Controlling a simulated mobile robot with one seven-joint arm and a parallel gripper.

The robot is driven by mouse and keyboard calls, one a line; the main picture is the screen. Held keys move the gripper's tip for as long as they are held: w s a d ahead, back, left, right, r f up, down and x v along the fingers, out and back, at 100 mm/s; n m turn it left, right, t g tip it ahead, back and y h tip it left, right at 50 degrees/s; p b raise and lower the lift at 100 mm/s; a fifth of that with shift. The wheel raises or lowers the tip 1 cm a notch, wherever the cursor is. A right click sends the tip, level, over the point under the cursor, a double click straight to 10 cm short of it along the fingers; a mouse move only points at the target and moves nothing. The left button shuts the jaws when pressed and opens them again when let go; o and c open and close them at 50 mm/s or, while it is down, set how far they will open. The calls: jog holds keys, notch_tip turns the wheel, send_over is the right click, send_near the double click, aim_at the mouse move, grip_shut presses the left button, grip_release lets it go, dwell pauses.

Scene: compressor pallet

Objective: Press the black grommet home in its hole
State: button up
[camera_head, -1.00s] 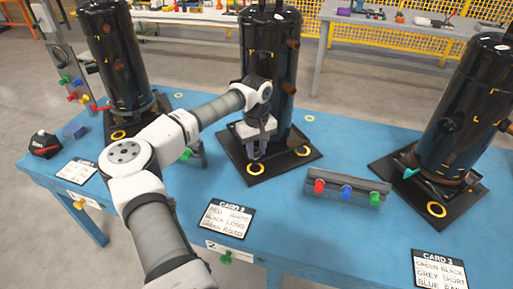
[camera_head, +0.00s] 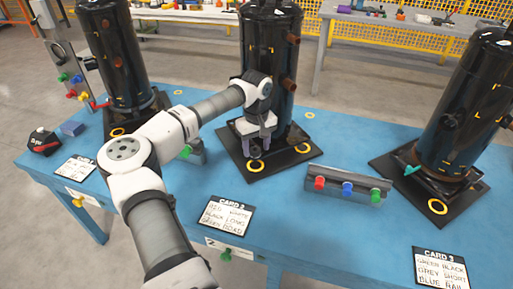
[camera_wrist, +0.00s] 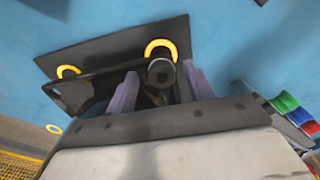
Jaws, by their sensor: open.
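A black compressor (camera_head: 272,60) stands on a black base plate (camera_head: 235,160) in the middle of the blue table. The black grommet (camera_wrist: 161,72) is a short round piece at the yellow-ringed hole (camera_wrist: 160,45) in the plate's near corner. It also shows as a small dark piece below my gripper in the head view (camera_head: 256,153). My gripper (camera_head: 257,149) is open above that corner. In the wrist view its purple fingers (camera_wrist: 160,83) stand apart on either side of the grommet. I cannot tell how deep the grommet sits.
A grey rack (camera_head: 335,191) with red, blue and green plugs stands to the right. A second compressor (camera_head: 468,110) is at the right, a third (camera_head: 118,55) at the left. Printed cards (camera_head: 226,215) lie along the front edge. The table between plate and rack is clear.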

aim_at(257, 154)
notch_tip(257, 154, up, 13)
jog(key=b, duration=0.1)
dwell(0.3)
